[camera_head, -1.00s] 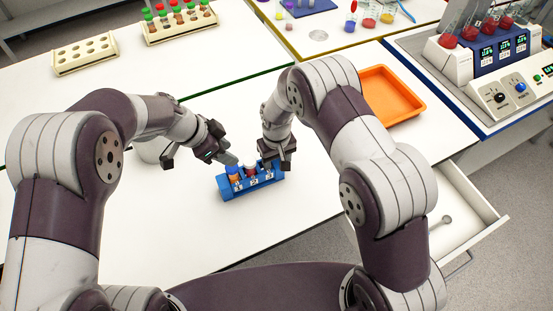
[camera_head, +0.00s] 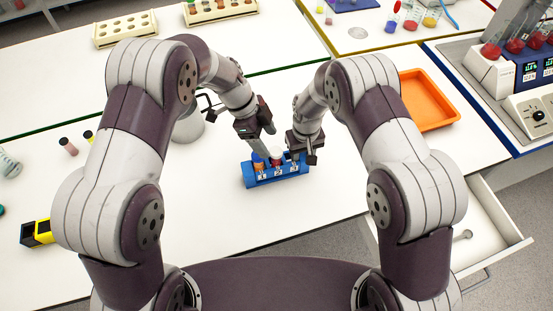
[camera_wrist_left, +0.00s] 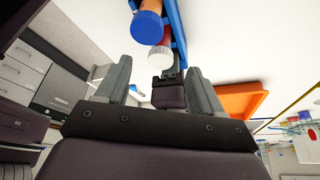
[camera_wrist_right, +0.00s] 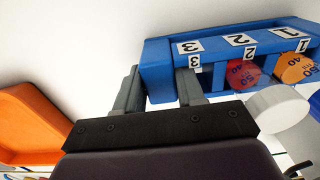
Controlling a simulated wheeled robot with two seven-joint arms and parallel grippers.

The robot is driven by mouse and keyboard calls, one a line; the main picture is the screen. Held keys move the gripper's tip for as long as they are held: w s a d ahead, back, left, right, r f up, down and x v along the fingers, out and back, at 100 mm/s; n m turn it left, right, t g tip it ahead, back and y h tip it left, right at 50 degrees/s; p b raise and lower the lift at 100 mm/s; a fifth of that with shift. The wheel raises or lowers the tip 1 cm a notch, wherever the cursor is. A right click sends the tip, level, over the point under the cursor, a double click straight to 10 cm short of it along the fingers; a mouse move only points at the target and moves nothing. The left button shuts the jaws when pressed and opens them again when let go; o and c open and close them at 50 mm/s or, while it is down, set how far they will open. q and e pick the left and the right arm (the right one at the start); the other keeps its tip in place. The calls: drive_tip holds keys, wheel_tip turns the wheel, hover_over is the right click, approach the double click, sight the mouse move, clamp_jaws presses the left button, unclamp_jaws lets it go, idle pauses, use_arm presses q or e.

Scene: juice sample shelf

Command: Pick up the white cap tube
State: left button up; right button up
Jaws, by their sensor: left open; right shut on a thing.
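The blue rack (camera_head: 278,176) has slots labelled 1, 2 and 3. The white cap tube (camera_wrist_right: 277,108) stands in slot 2, with red contents; its cap also shows in the left wrist view (camera_wrist_left: 160,57). A blue-capped tube with orange contents (camera_wrist_left: 147,28) is in slot 1. Slot 3 shows no tube. My right gripper (camera_wrist_right: 160,90) is shut on the rack's slot 3 end. My left gripper (camera_wrist_left: 160,85) is open and empty, close to the white cap, which appears just beyond its fingertips. In the head view my left gripper (camera_head: 265,142) partly covers the caps.
An orange tray (camera_head: 428,100) lies to the right. An open drawer (camera_head: 490,225) juts out at the front right. Tube holders (camera_head: 124,30) stand on the table behind. Small vials (camera_head: 68,146) lie at the left. The table in front of the rack is clear.

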sight(272, 149)
use_arm(q)
drive_tip(key=x, duration=0.6)
drive_tip(key=shift+w+f, duration=0.15)
drive_tip(key=shift+f, duration=0.25)
use_arm(e)
drive_tip(key=shift+w, duration=0.1)
use_arm(q)
drive_tip(key=c, duration=1.1)
drive_tip(key=shift+o, duration=0.2)
wheel_tip(272, 149, up, 10)
drive_tip(key=shift+r, duration=0.1)
use_arm(e)
drive_tip(key=o, duration=1.2)
drive_tip(key=shift+o, duration=0.2)
